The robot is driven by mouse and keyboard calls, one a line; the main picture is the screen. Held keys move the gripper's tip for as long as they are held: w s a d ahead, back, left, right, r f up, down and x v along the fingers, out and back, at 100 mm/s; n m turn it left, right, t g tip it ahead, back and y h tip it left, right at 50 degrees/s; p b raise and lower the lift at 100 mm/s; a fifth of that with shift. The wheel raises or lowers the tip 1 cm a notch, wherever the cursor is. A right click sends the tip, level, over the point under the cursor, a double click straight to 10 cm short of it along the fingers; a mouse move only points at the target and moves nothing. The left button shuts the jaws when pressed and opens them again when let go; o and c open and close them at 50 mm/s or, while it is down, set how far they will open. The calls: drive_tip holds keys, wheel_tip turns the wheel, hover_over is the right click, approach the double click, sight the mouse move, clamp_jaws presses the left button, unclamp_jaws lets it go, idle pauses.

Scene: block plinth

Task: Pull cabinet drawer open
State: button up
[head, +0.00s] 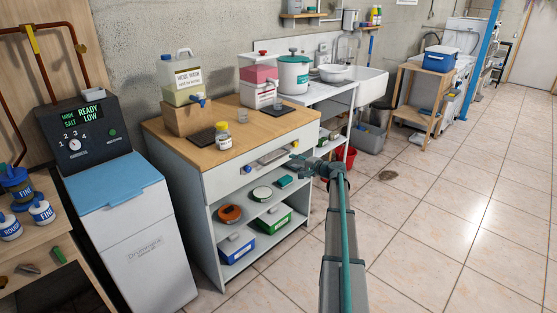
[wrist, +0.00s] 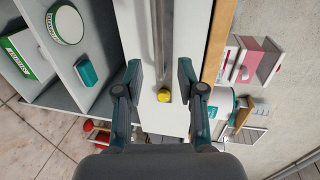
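The cabinet (head: 212,232) is white-grey with a wooden top and open shelves below. Its white drawer (head: 222,183) looks flush with the cabinet front. A grey bar handle (head: 272,156) runs along the drawer front; in the wrist view the handle (wrist: 162,40) runs up from the middle. My gripper (head: 300,165) is at the right part of the drawer front. In the wrist view my gripper (wrist: 160,82) is open, its fingers on either side of the handle's line. A yellow knob (wrist: 163,95) shows between them. Contact with the handle cannot be told.
Bottles, a small jar (head: 223,136) and a drink dispenser (head: 259,80) stand on the wooden top. Shelves below hold a blue box (head: 237,247) and a green box (head: 275,220). A blue-lidded machine (head: 130,220) stands left. Tiled floor (head: 440,220) in front right is clear.

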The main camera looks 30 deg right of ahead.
sight(278, 158)
drive_tip(key=x, duration=1)
drive_tip(key=shift+w+a+f+p, duration=0.15)
drive_tip(key=shift+w+f+p, duration=0.1)
drive_tip(key=shift+p, duration=0.1)
clamp_jaws()
